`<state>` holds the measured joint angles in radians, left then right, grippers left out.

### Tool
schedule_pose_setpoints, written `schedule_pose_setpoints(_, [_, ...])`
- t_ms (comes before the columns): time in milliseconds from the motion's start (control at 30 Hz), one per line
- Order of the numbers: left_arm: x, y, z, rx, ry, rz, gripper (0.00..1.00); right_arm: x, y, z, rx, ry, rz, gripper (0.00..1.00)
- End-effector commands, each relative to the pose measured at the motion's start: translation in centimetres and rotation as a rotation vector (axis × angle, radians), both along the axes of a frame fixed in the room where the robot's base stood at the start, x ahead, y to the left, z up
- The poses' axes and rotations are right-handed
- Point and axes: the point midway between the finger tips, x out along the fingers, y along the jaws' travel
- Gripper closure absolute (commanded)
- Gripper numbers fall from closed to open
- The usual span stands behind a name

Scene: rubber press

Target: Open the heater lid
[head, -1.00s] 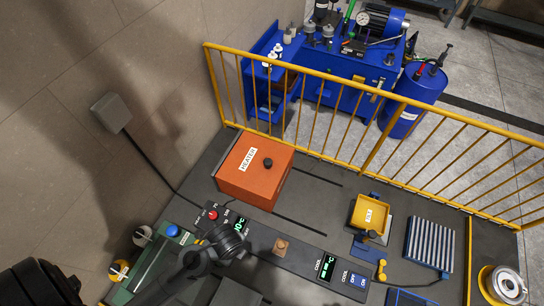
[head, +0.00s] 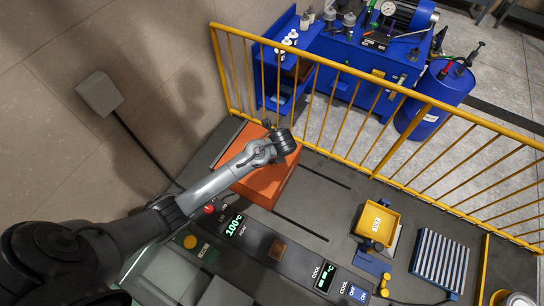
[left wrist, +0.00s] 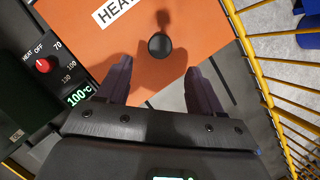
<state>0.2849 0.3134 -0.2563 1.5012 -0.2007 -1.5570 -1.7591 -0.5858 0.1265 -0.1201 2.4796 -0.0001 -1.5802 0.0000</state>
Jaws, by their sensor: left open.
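The lid looks shut. My left gripper (left wrist: 156,78) is open, its two dark fingers pointing toward the knob, which lies beyond the tips and between their lines. I see no contact with the knob. In the head view the left gripper is over the heater, its fingers largely hidden. My right gripper is not in view.
A yellow railing (head: 375,91) runs close behind the heater. A red heat dial (left wrist: 44,64) and a 100 °C display (left wrist: 80,94) are beside it. A yellow box (head: 377,222) and a ribbed rack (head: 438,261) stand to the right.

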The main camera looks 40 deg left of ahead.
Motion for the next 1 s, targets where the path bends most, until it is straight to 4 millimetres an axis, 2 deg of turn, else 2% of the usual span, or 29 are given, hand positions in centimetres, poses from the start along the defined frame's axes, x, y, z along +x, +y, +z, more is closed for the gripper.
schedule_pose_setpoints(300, [1.0,1.6,-4.8,0.001,0.003,0.0,0.34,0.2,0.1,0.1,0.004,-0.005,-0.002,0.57])
schedule_pose_setpoints(500, [1.5,2.3,-6.8,-0.001,0.002,0.0,0.34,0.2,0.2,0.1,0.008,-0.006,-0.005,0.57])
schedule_pose_setpoints(700, [1.7,2.5,-7.5,-0.001,0.0,0.001,0.34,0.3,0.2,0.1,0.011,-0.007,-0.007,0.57])
schedule_pose_setpoints(967, [1.7,2.6,-7.6,-0.001,0.001,0.0,0.34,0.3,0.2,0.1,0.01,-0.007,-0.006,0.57])
schedule_pose_setpoints(1000, [1.7,2.6,-7.6,0.0,0.0,0.0,0.4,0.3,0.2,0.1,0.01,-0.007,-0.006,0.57])
